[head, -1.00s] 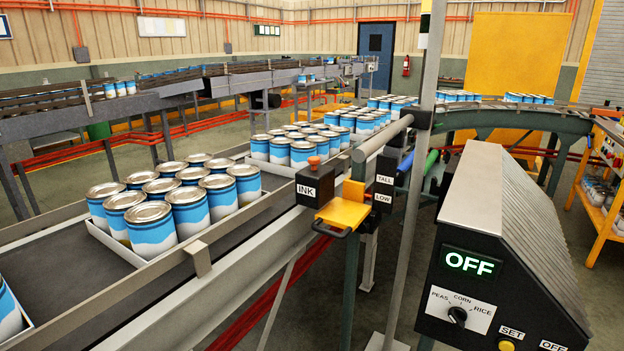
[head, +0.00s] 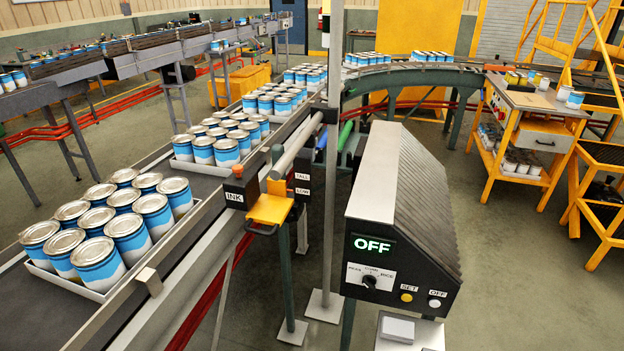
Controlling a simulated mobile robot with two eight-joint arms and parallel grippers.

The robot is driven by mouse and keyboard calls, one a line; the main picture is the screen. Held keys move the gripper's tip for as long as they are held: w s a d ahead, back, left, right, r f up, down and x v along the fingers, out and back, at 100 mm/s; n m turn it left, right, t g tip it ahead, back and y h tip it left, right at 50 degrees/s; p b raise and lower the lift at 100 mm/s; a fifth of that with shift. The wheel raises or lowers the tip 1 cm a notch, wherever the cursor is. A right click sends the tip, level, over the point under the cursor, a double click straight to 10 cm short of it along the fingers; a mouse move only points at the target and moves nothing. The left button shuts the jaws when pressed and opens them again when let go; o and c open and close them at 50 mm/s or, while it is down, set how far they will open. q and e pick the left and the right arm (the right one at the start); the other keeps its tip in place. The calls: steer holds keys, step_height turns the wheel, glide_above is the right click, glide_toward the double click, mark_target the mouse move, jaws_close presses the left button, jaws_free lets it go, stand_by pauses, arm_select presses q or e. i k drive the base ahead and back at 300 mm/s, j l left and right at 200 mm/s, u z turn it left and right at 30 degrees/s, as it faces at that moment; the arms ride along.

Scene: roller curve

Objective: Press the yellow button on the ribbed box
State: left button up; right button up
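The ribbed box (head: 425,190) stands right of centre in the head view. It has a sloped, ribbed grey top and a black front. Its front carries a green OFF display (head: 373,245), a black selector knob (head: 369,281) on a white plate, the yellow button (head: 406,297) under a SET label, and a white button (head: 434,303) under an OFF label. The yellow button is fully in sight with nothing in front of it. Neither of my grippers shows in this view.
A conveyor (head: 110,270) with trays of blue and white cans runs along the left. A yellow bracket with an INK box (head: 238,193) and a grey post (head: 331,150) stand left of the ribbed box. A yellow workbench (head: 530,110) stands at the right. Floor before it is clear.

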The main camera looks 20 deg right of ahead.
mark_target(407, 298)
steer(key=z, duration=1.4)
